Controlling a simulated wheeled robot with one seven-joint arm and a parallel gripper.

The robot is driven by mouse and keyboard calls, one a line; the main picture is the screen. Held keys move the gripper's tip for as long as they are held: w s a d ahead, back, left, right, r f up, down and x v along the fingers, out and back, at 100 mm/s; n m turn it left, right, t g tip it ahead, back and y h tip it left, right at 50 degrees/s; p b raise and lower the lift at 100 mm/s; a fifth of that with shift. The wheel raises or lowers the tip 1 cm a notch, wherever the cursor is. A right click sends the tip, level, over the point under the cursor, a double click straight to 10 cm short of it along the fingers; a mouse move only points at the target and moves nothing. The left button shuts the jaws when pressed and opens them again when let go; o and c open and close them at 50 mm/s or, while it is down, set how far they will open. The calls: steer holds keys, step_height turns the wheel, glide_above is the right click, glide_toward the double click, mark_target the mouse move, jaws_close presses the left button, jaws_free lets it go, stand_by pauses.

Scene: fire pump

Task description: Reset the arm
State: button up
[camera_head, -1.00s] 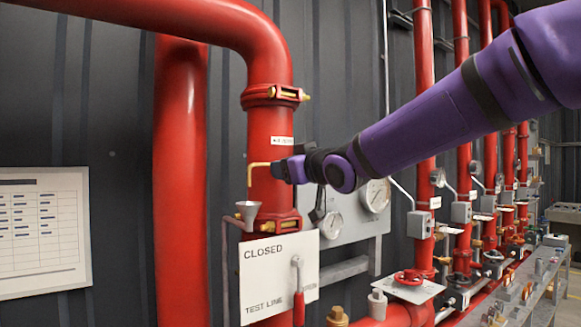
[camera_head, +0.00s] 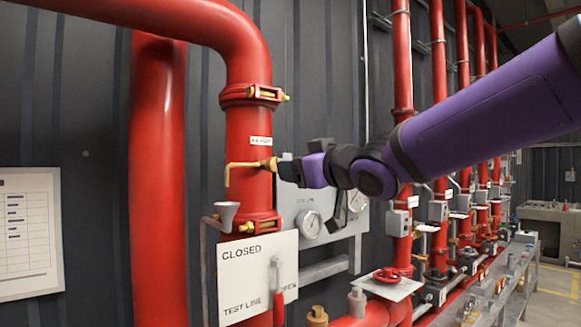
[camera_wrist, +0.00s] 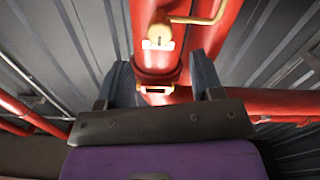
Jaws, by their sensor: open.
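My gripper (camera_wrist: 163,85) is open and empty in the wrist view, its two dark fingers spread apart in front of the red pipe. In the head view my purple arm reaches in from the right, and my gripper (camera_head: 287,168) is beside the upright red pipe (camera_head: 248,145), near a small brass spout (camera_head: 245,167). The brass spout also shows in the wrist view (camera_wrist: 185,20), above and beyond the fingers. The fingertips are small in the head view, and I cannot tell there how far they are from the pipe.
A grey funnel (camera_head: 226,214) and a white "CLOSED / TEST LINE" sign (camera_head: 257,275) with a red-gripped lever are below the spout. A gauge (camera_head: 308,224) on a grey panel stands behind. Several red pipes and a grey bench (camera_head: 500,290) run along the right.

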steer(key=shift+s+d, duration=0.1)
steer(key=shift+s, duration=0.05)
stand_by(0.3)
steer(key=s+d+f+m+g+h, duration=0.1)
steer(key=s+d+f+m+h, duration=0.25)
steer(key=d, duration=0.45)
steer(key=s+d+f+m+g+h, duration=0.1)
steer(key=s+d+f+m+h, duration=0.3)
steer(key=d, duration=0.5)
steer(key=s+d+f+m+g+h, duration=0.1)
steer(key=s+d+f+g, duration=0.2)
steer(key=s+f, duration=0.3)
steer(key=s+d+f+m+g+h, duration=0.1)
steer(key=s+d+f+g, duration=0.2)
steer(key=s, duration=0.9)
step_height(320, 180, down, 4)
steer(key=shift+s+d+r+g, duration=0.2)
steer(key=shift+s+d+g, duration=0.05)
steer(key=shift+g, duration=0.55)
steer(key=shift+h, duration=0.25)
